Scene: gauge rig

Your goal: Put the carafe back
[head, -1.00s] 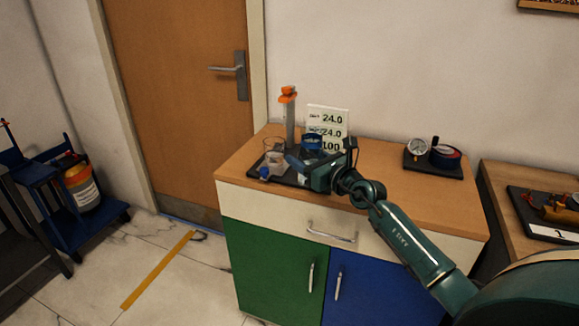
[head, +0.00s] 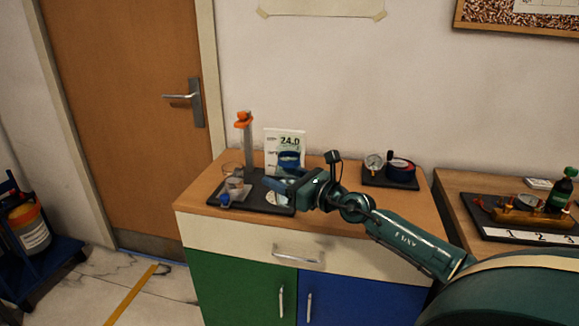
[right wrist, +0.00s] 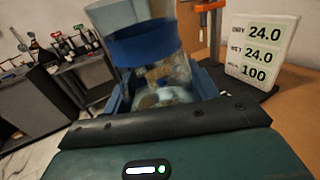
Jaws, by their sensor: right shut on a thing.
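The carafe, a clear vessel with a broad blue band (head: 289,160), stands out in front of the number card in the head view. In the right wrist view the carafe (right wrist: 145,48) is large and close, between the two blue fingers. My right gripper (head: 277,186) is shut on it, over the dark tray (head: 262,206) on the cabinet. The carafe's lower part is partly hidden by the gripper in the head view; I cannot tell its exact height above the tray. My left gripper is not in view.
A column with an orange top (head: 244,122) and small clear vessels (head: 238,187) stand at the tray's left. The number card (head: 271,150) is behind. A gauge board (head: 390,180) sits on the right of the cabinet top, with bare wood between.

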